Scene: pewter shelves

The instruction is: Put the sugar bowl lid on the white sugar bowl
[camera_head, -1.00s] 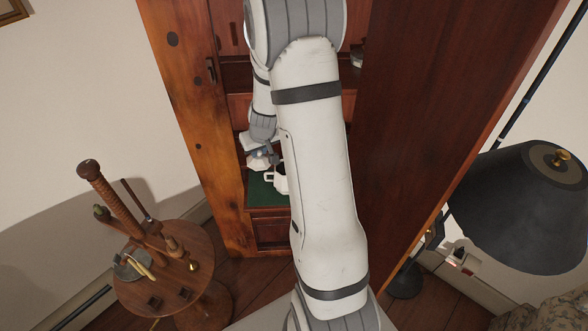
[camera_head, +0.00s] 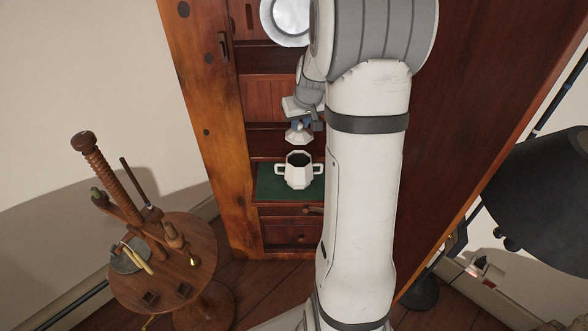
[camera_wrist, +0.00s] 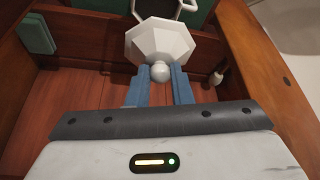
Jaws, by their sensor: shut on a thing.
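The white sugar bowl (camera_head: 299,171), faceted with two handles and an open dark top, stands upright on a green surface in the cabinet. The white octagonal sugar bowl lid (camera_head: 299,136) hangs above the bowl, apart from it. My gripper (camera_head: 301,123) is shut on the lid's knob. In the wrist view my gripper's blue fingers (camera_wrist: 160,80) pinch the round knob of the lid (camera_wrist: 158,42). Behind the lid, the bowl (camera_wrist: 188,8) shows only by part of its rim and handles; the lid hides the rest.
The wooden cabinet's left side (camera_head: 205,120) and its large right panel (camera_head: 450,130) flank the opening. The green mat (camera_head: 268,187) has bare room left of the bowl. A round wooden stand (camera_head: 190,285) with tools is at left, a black lamp (camera_head: 540,190) at right.

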